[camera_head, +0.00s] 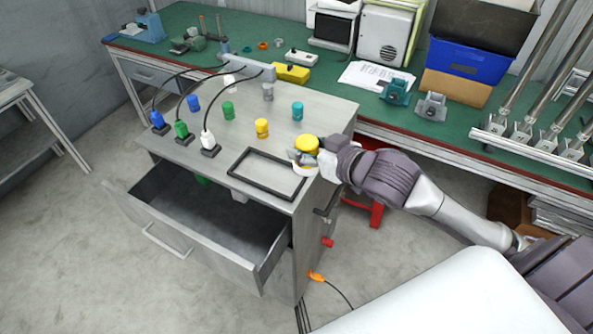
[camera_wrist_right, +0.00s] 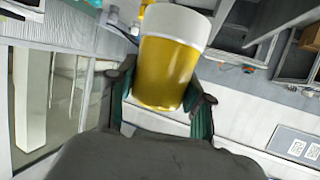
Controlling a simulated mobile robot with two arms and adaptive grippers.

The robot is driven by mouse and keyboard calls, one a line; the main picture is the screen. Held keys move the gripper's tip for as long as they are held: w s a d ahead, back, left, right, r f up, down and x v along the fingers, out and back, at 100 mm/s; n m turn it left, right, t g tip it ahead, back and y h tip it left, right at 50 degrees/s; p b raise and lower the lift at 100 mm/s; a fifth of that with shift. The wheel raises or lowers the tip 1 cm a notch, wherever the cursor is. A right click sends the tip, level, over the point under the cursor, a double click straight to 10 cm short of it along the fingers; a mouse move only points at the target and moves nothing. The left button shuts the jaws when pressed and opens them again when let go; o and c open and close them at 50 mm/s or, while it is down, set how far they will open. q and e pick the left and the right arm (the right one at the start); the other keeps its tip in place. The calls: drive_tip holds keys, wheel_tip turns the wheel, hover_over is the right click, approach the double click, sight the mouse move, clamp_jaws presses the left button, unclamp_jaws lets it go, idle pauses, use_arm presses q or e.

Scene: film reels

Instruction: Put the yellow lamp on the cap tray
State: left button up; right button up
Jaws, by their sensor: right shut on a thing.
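My right gripper (camera_head: 307,160) is shut on a yellow lamp (camera_head: 306,144), above or beside the right edge of the grey cabinet top. In the right wrist view the lamp (camera_wrist_right: 165,70) is a translucent yellow cylinder with a white end, between the two dark green fingers. A black rectangular frame (camera_head: 234,161), which looks like the cap tray, lies on the cabinet's front right part, just left of the gripper. It looks empty. Another yellow piece (camera_head: 262,128) stands behind the tray. My left gripper is not in view.
The cabinet top (camera_head: 325,115) also holds blue, green, white, grey and teal pieces, and several cabled plugs (camera_head: 181,130) at its left. An open drawer (camera_head: 190,240) juts out in front. A green workbench (camera_head: 450,125) with boxes and tools runs behind.

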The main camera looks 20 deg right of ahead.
drive_tip(key=shift+w, duration=0.25)
drive_tip(key=w+a+f, duration=0.2)
drive_tip(key=w, duration=0.1)
drive_tip(key=w+a+f+p, duration=0.1)
drive_tip(key=w+f, duration=0.1)
drive_tip(key=w, duration=0.1)
drive_tip(key=w+a+f+p, duration=0.1)
drive_tip(key=w+a+f, duration=0.1)
drive_tip(key=w+f, duration=0.1)
drive_tip(key=shift+w+a, duration=0.35)
drive_tip(key=shift+w, duration=0.1)
wheel_tip(320, 180, down, 4)
drive_tip(key=shift+r+p, duration=0.25)
drive_tip(key=shift+p, duration=0.3)
drive_tip(key=shift+f, duration=0.25)
drive_tip(key=shift+f, duration=0.15)
drive_tip(key=o, duration=1.2)
